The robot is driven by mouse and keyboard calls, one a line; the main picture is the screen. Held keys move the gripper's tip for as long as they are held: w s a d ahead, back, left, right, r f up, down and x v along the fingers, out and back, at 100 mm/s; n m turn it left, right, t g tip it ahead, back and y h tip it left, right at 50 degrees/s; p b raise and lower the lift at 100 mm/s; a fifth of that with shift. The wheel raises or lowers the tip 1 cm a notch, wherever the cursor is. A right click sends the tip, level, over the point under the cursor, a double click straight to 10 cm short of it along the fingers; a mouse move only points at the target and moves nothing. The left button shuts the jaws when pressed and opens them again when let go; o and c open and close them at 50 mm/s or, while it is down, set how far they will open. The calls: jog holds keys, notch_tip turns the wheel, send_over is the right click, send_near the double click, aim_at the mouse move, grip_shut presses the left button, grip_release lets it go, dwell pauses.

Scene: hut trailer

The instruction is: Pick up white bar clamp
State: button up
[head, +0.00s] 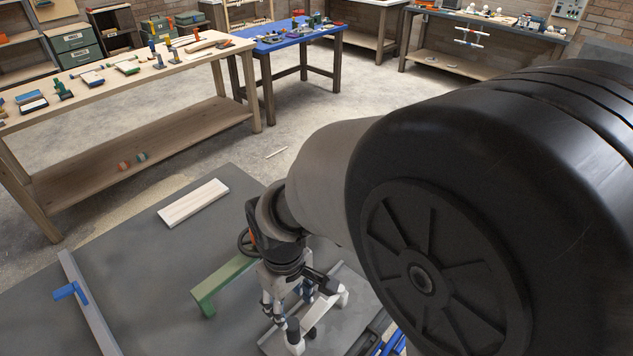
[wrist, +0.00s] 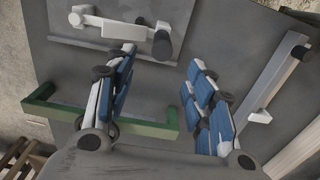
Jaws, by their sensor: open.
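The white bar clamp (head: 341,296) lies on a grey plate at the bottom of the head view, partly hidden behind my gripper. In the wrist view the white clamp (wrist: 110,27), with a black handle, lies at the top, beyond my fingertips. My gripper (head: 289,308) points down close to the clamp. In the wrist view its blue-padded fingers (wrist: 161,60) are spread apart with nothing between them. No contact with the clamp shows.
A green clamp (head: 217,284) lies beside my gripper. A clamp with a blue jaw (head: 72,290) and a pale board (head: 193,203) lie farther left on the dark surface. A long pale bar (wrist: 272,83) is right in the wrist view. A wooden bench (head: 205,57) stands behind.

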aim_at(293, 323)
notch_tip(293, 323, down, 9)
jog(key=shift+r+b, duration=0.15)
jog(key=shift+b, duration=1.1)
notch_tip(293, 323, down, 5)
jog(key=shift+s+f+b, duration=0.15)
jog(key=shift+b, duration=1.05)
jog(key=shift+c, duration=0.5)
grip_shut()
